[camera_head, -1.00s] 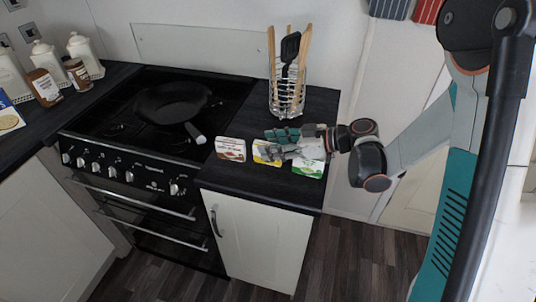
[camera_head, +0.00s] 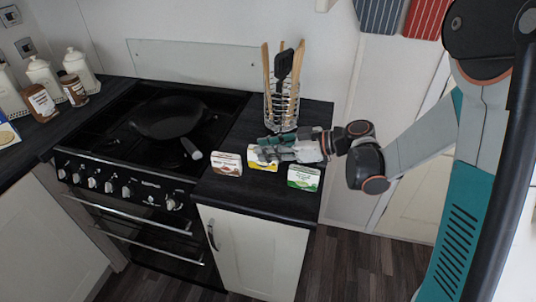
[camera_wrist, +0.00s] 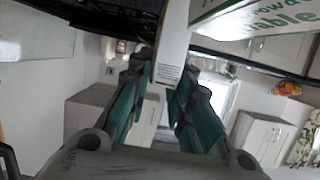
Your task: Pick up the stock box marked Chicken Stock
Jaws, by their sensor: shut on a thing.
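A yellow-and-white stock box (camera_head: 262,158) is held upright at the fingertips of my gripper (camera_head: 272,148). It seems raised slightly above the dark worktop. Its printing is too small to read in the head view, so I cannot confirm which one is marked Chicken Stock. In the wrist view, a pale box side with small print (camera_wrist: 168,74) lies between the green-padded fingers (camera_wrist: 160,100). A brown-and-white box (camera_head: 227,163) stands to the left and a green-and-white box (camera_head: 303,178) to the right; both are apart from the fingers.
A wire utensil holder (camera_head: 282,105) with wooden tools and a black spatula stands behind my gripper. The hob with a black pan (camera_head: 168,116) is to the left. Jars (camera_head: 41,104) and white canisters stand at the far left. Worktop in front of the boxes is narrow.

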